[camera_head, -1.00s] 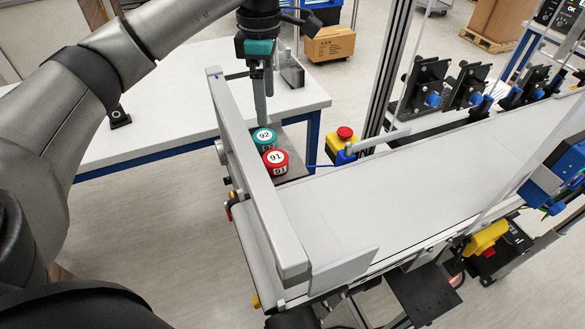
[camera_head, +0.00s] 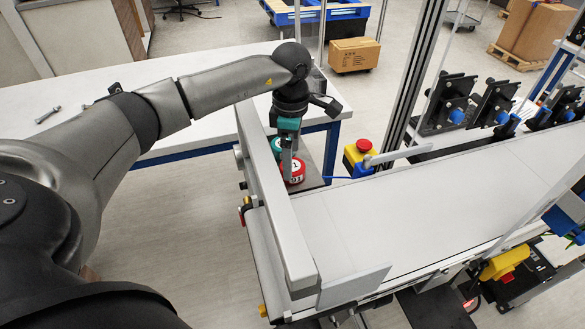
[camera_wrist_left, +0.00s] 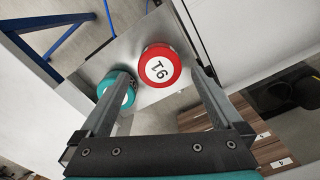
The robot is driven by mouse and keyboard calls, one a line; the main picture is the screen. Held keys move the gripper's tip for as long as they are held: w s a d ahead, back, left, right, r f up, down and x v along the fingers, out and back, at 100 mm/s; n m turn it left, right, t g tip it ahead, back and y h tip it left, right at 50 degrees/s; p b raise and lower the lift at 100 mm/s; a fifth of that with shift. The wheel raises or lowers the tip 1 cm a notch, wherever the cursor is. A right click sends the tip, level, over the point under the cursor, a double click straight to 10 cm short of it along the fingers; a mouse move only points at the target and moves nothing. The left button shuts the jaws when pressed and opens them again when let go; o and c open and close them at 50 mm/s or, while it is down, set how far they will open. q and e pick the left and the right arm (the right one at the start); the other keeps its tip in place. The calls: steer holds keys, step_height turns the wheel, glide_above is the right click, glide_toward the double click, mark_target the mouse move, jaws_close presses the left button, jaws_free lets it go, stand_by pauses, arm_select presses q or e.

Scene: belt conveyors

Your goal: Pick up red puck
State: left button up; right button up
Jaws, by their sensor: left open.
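The red puck (camera_head: 296,172), with a white top labelled 91, sits on a grey metal plate at the end of the conveyor. It also shows in the left wrist view (camera_wrist_left: 158,65). A teal puck (camera_wrist_left: 116,90) sits right beside it, partly hidden behind my left finger; in the head view (camera_head: 276,147) it is partly hidden too. My left gripper (camera_head: 290,168) points down over the red puck. In the left wrist view the fingers (camera_wrist_left: 163,80) are open, and the red puck appears beyond and between their tips, not gripped. My right gripper is not in view.
A long grey side rail (camera_head: 275,205) runs close beside the pucks, along the white conveyor belt (camera_head: 400,205). A red and yellow emergency stop (camera_head: 360,152) stands right of the plate. A white table (camera_head: 60,120) is behind.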

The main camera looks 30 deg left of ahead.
arm_select(q)
step_height(320, 180, down, 3)
steer(key=shift+f, duration=0.2)
steer(key=shift+c, duration=0.2)
steer(key=shift+r, duration=0.1)
steer(key=c, duration=1.3)
